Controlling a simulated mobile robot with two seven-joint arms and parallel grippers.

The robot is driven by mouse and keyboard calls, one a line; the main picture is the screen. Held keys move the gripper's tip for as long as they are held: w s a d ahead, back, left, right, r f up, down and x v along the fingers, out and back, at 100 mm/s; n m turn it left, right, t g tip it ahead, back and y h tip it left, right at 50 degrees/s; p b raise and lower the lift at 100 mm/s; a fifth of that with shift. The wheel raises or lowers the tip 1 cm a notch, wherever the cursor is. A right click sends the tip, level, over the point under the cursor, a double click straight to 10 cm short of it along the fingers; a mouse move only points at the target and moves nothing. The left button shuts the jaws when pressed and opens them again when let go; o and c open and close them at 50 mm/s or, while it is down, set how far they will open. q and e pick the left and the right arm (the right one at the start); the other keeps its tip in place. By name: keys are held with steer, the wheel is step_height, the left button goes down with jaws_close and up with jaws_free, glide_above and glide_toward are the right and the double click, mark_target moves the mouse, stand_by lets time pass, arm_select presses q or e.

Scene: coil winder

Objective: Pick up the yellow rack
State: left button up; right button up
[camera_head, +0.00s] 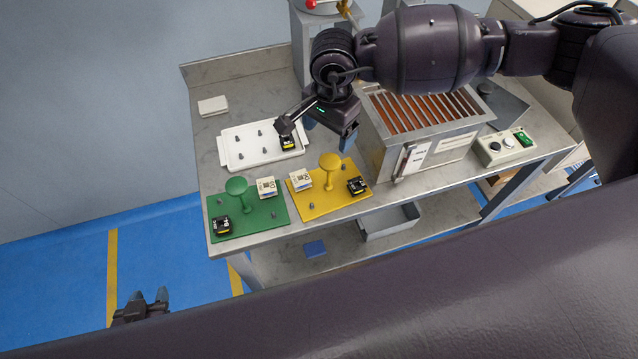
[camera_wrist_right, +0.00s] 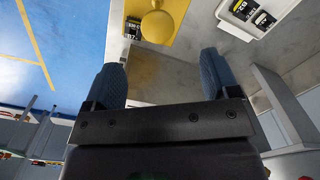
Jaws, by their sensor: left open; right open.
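The yellow rack (camera_head: 340,207) is a flat yellow board with a mushroom-shaped yellow handle (camera_head: 330,161) on the near side of the table. It carries a white labelled box (camera_head: 301,179), a black component (camera_head: 357,185) and small grey pegs. My right gripper (camera_head: 329,132) is open and empty, above the table behind the rack's handle. In the right wrist view the open fingers (camera_wrist_right: 160,60) point toward the yellow handle (camera_wrist_right: 158,26), which is apart from them; the rack is cut off by the top edge. My left gripper (camera_head: 148,297) is open and empty, low over the floor at lower left.
A green rack (camera_head: 270,215) with a similar handle stands just left of the yellow one. Behind them lies a white tray (camera_head: 232,152) holding a black-and-yellow component (camera_head: 288,143). A metal machine with a slatted top (camera_head: 392,150) and a control box (camera_head: 505,147) stand to the right.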

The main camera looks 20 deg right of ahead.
mark_target(329, 161)
steer(key=shift+s+d+f+n, duration=0.2)
steer(key=shift+d+n, duration=0.1)
steer(key=shift+d, duration=0.3)
steer(key=shift+f, duration=0.3)
step_height(329, 161, down, 4)
steer(key=shift+a+f, duration=0.15)
steer(key=shift+w+a+f+p, duration=0.1)
steer(key=shift+a+f+p, duration=0.1)
steer(key=shift+f, duration=1.2)
steer(key=shift+w+a+f+p, duration=0.1)
steer(key=shift+f+p, duration=0.05)
steer(key=shift+f, duration=1.2)
steer(key=c, duration=1.5)
arm_select(q)
steer(key=shift+d+r, duration=0.4)
steer(key=shift+r, duration=0.15)
arm_select(e)
steer(key=shift+o, duration=0.2)
steer(key=shift+r, duration=0.15)
